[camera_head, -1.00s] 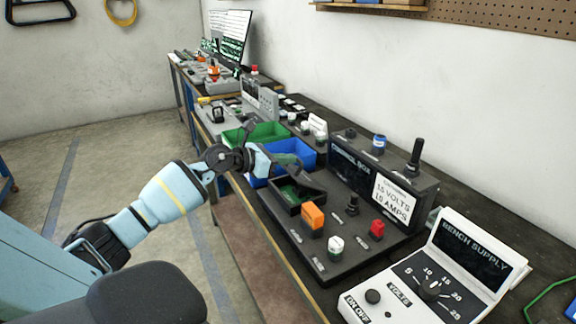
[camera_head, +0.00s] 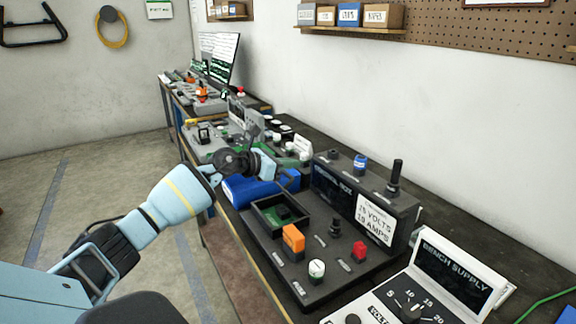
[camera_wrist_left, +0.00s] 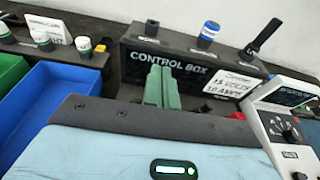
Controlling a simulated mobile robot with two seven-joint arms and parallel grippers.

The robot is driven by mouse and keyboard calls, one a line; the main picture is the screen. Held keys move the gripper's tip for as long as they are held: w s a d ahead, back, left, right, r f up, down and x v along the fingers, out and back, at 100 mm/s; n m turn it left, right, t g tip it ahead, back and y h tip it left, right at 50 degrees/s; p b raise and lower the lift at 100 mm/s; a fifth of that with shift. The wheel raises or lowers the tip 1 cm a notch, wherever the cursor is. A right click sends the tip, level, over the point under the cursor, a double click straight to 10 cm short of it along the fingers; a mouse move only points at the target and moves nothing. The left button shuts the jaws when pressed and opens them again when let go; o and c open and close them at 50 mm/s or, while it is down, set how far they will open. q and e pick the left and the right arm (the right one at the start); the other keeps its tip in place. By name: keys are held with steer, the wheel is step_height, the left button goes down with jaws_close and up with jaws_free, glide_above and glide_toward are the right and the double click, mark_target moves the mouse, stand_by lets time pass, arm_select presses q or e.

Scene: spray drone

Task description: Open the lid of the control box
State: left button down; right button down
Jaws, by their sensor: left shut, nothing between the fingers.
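The black control box (camera_head: 325,187) stands on the bench with its name on the upright face. Its low front panel carries an orange block (camera_head: 293,238), a red knob (camera_head: 359,251) and a white knob (camera_head: 316,268). At the panel's left end is a dark-walled compartment (camera_head: 262,222), open at the top, with green inside. I cannot make out a separate lid. My left gripper (camera_head: 288,178) is shut and empty, above and behind the compartment.
A blue bin (camera_head: 245,190) stands just left of the box, partly behind my gripper. The white bench supply (camera_head: 455,272) is close on the right. A wall runs behind the bench. The floor (camera_head: 100,180) at left is clear.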

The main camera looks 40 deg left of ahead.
arm_select(q)
steer(key=shift+s, duration=0.1)
arm_select(e)
steer(key=shift+s, duration=0.2)
steer(key=shift+s+f, duration=0.1)
steer(key=shift+s, duration=0.2)
steer(key=shift+w, duration=0.4)
